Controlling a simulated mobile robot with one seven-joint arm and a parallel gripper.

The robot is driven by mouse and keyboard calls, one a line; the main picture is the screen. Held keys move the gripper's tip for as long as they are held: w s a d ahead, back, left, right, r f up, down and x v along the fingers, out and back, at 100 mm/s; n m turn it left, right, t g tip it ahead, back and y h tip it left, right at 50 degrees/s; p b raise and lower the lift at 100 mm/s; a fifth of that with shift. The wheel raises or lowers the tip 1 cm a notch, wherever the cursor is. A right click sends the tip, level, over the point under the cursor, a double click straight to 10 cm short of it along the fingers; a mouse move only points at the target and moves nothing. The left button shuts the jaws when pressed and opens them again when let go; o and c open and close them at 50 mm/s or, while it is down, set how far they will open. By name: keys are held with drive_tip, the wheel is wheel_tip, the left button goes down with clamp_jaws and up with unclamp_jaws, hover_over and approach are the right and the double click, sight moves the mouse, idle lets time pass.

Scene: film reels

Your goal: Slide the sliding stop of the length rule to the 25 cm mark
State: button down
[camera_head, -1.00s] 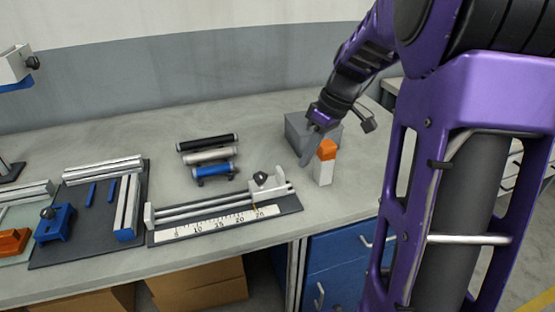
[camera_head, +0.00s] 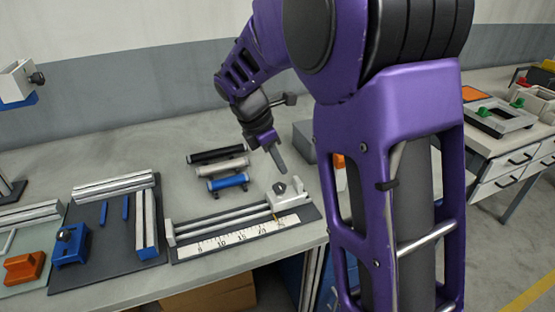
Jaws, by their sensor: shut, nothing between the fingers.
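The length rule (camera_head: 178,258) lies along the front of the bench, with a white scale strip (camera_head: 238,236) and two silver rods. Its sliding stop (camera_head: 277,203), a pale block with a dark knob, sits on the rods toward the right end of the scale. A small orange-brown pointer shows below it near the higher numbers; its exact reading is too small to tell. My gripper (camera_head: 277,159) points down, shut and empty, above and behind the stop, apart from it.
Black, cream and blue rollers (camera_head: 227,181) stand behind the rule. A grey block (camera_head: 304,140) is right of my gripper; an orange-topped block (camera_head: 338,161) is mostly hidden by my arm. A dark board (camera_head: 100,272) with rails and a blue clamp (camera_head: 71,247) lies left.

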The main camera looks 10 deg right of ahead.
sight(296, 183)
drive_tip(key=x, duration=0.5)
drive_tip(key=shift+d+f+b, duration=0.15)
drive_tip(key=shift+f+b, duration=0.25)
drive_tip(key=shift+w+d+r+p, duration=0.15)
drive_tip(key=shift+d+r+p, duration=0.05)
drive_tip(key=shift+d+p, duration=0.5)
drive_tip(key=shift+f, duration=0.2)
